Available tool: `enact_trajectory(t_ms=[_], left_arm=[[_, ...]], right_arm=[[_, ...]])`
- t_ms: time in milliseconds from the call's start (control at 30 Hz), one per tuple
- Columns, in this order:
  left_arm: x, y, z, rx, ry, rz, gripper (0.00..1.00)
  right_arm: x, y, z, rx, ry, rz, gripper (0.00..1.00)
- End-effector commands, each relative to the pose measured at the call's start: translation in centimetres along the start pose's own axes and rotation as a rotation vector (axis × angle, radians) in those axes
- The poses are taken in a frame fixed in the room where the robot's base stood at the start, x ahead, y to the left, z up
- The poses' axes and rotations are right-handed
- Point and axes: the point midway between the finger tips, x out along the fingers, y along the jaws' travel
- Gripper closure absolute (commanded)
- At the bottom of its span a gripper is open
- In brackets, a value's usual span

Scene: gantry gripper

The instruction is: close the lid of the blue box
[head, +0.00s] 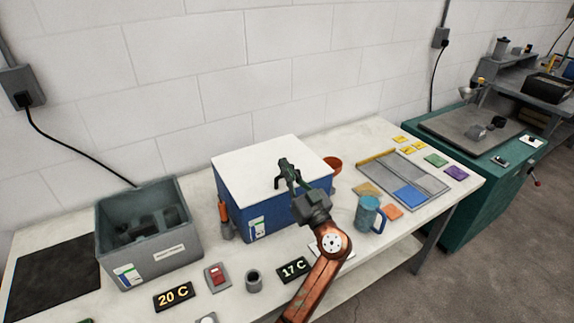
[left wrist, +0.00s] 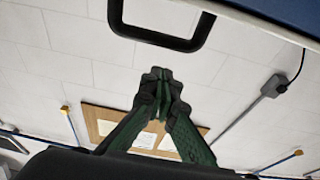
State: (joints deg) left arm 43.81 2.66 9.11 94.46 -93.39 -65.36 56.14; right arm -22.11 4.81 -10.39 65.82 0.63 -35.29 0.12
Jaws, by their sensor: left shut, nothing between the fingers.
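The blue box (head: 260,222) stands on the table in the head view. Its white lid (head: 262,160) lies over the top and looks down, but I cannot tell if it sits fully flush. My left gripper (head: 285,164) is shut and empty, its dark green fingers overlapping the lid's middle in the head view. In the left wrist view the shut fingers (left wrist: 160,75) point toward a black handle (left wrist: 152,38) and stay apart from it in the picture. A blue edge (left wrist: 285,12) shows at the top right there. My right gripper is not in view.
A grey crate (head: 190,245) stands left of the box. A tool with an orange handle (head: 223,210) is against the box's left side. A blue mug (head: 367,214), a grey cup (head: 254,283) and a 17 C sign (head: 294,270) are near my arm. An orange pot (head: 333,163) stands behind right.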

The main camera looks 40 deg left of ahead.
Motion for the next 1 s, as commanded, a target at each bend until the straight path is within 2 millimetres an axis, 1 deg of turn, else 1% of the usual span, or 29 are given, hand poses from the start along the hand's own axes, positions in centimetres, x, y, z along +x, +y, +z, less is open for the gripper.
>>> enact_trajectory(t_ms=[33,100,300,767,900,967,1000], left_arm=[[-0.2,0.1,0.3,0.0,0.0,0.0,1.0],[-0.2,0.0,0.4,0.0,0.0,0.0,1.0],[-0.4,0.0,0.5,0.0,0.0,0.0,1.0],[-0.3,0.0,0.5,0.0,0.0,0.0,1.0],[-0.2,-0.1,-0.5,-0.003,0.0,-0.002,1.0],[-0.1,-0.1,-1.3,-0.004,0.001,-0.003,1.0],[0.1,-0.2,-2.1,-0.005,0.001,-0.003,1.0]], right_arm=[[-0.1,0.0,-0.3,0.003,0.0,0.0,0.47],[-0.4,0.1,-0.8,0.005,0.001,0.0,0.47],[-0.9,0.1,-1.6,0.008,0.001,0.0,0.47],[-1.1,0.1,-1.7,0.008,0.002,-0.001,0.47],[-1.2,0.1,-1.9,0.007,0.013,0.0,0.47],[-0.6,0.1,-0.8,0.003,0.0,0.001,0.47],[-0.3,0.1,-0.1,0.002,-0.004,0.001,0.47]])
